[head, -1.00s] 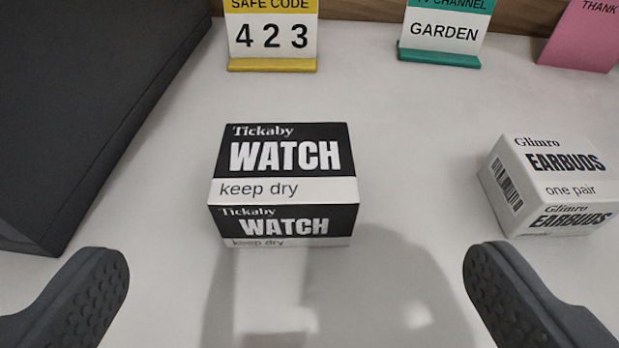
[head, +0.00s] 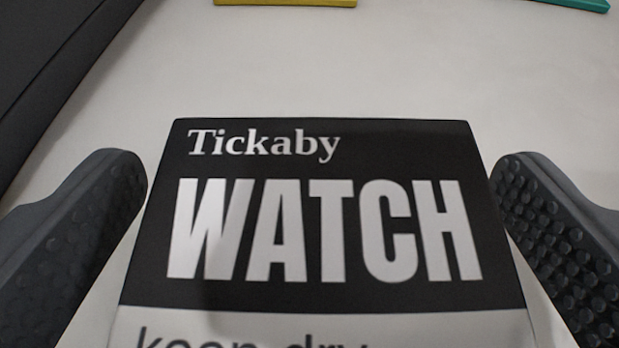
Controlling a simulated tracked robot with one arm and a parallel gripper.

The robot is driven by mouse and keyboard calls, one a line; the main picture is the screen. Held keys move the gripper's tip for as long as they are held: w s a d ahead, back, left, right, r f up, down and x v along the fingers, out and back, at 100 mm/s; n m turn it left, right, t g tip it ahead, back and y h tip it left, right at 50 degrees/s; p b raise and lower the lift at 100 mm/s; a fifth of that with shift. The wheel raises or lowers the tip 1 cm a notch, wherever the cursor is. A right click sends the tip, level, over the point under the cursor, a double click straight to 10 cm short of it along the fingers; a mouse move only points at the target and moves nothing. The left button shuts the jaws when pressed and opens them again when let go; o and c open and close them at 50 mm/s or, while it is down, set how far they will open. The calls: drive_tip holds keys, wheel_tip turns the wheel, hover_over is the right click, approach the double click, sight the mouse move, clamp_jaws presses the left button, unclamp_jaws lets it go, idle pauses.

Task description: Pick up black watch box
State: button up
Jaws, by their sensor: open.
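The black watch box (head: 330,160) fills the lower middle of the head view. Its top face is black with "Tickaby WATCH" in white and a white band reading "keep dry" at the near side. Its near edge is cut off by the bottom of the picture. My gripper (head: 318,240) is open, with one finger to the left of the box and one to the right. A gap shows between each finger and the box at its far end; lower down, contact cannot be told.
A large dark block (head: 45,60) stands at the left on the pale surface (head: 420,60). The foot of a yellow sign (head: 285,2) and of a teal sign (head: 575,4) show at the top edge. The surface behind the box is clear.

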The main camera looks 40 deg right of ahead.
drive_tip(key=c, duration=1.1)
